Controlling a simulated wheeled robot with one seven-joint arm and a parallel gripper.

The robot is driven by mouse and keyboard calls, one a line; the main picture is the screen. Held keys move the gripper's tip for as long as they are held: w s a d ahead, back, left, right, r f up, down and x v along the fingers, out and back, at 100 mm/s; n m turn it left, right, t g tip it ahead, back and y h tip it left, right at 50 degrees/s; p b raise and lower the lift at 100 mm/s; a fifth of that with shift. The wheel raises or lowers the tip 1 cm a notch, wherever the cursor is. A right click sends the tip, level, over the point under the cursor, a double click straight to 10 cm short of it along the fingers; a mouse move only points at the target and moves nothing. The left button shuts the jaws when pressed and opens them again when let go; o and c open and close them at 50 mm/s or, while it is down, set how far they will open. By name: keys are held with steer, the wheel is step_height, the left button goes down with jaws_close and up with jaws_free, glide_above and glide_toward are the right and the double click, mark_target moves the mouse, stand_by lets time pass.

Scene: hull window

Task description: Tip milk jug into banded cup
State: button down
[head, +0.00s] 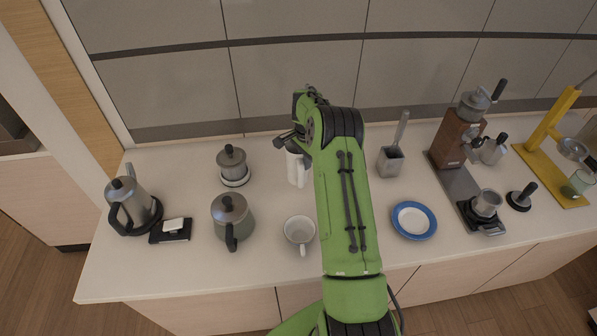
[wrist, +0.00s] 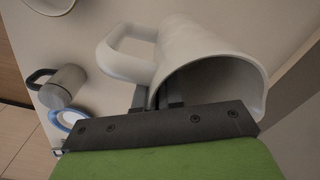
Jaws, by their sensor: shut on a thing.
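The milk jug is white with a loop handle. In the wrist view the jug (wrist: 200,45) fills the upper middle, its wide mouth toward the camera. My gripper (wrist: 158,97) is shut on it, with one finger inside the mouth near the handle. In the head view only part of the white jug (head: 296,168) shows, left of my green arm, which hides the rest. Whether it touches the counter I cannot tell. A pale cup (head: 299,231) with a handle stands upright at the counter's front, apart from the jug. I take it for the banded cup; its band is not clear.
A lidded pot (head: 231,215) stands left of the cup, with a canister (head: 233,165) behind it and a kettle (head: 132,202) farther left. A blue-rimmed plate (head: 413,220) lies right of my arm. Coffee gear (head: 453,145) stands farther right. The wall is close behind.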

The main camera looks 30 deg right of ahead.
steer(key=shift+r+p, duration=1.05)
steer(key=shift+r, duration=1)
